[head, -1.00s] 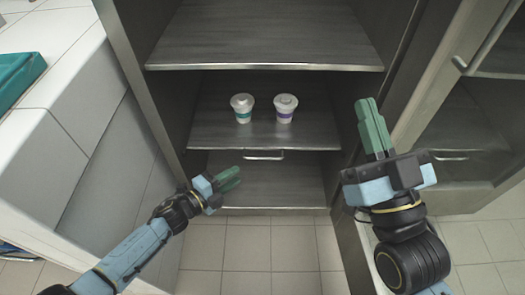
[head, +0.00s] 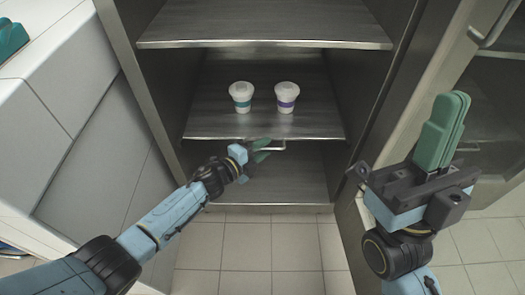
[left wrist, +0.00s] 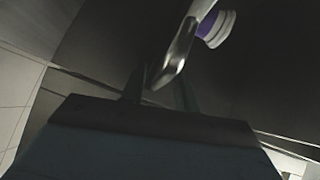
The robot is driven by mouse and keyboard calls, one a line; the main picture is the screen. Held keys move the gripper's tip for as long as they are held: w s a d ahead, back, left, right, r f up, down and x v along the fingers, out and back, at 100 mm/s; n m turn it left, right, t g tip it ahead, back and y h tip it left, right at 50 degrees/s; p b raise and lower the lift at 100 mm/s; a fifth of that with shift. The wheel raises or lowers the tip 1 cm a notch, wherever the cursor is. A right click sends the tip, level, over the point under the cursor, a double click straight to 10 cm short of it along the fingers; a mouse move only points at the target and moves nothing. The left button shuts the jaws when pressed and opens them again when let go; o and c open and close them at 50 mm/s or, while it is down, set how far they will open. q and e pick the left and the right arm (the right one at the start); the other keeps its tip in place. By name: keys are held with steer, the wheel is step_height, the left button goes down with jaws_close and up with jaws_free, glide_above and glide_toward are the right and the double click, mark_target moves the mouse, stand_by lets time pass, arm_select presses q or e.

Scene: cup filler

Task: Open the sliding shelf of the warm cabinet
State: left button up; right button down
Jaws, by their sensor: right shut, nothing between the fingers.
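The warm cabinet (head: 160,85) stands open ahead of me. Its sliding shelf (head: 215,123) is a dark metal board with a thin bar handle (head: 284,148) below its front edge. My left gripper (head: 264,150) is at the left part of this handle, fingers apart. In the left wrist view the metal handle (left wrist: 178,55) runs down to between the fingers; whether they touch it I cannot tell. My right gripper (head: 458,100) is shut and empty, raised at the right, away from the shelf.
Two lidded white cups stand on the sliding shelf, one with a teal band (head: 242,98), one with a purple band (head: 286,97). A fixed shelf (head: 265,25) is above and a lower board (head: 290,180) below. A white counter (head: 60,80) is at the left.

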arm_select(q)
steer(key=shift+d, duration=0.1)
jaws_close()
stand_by(0.5)
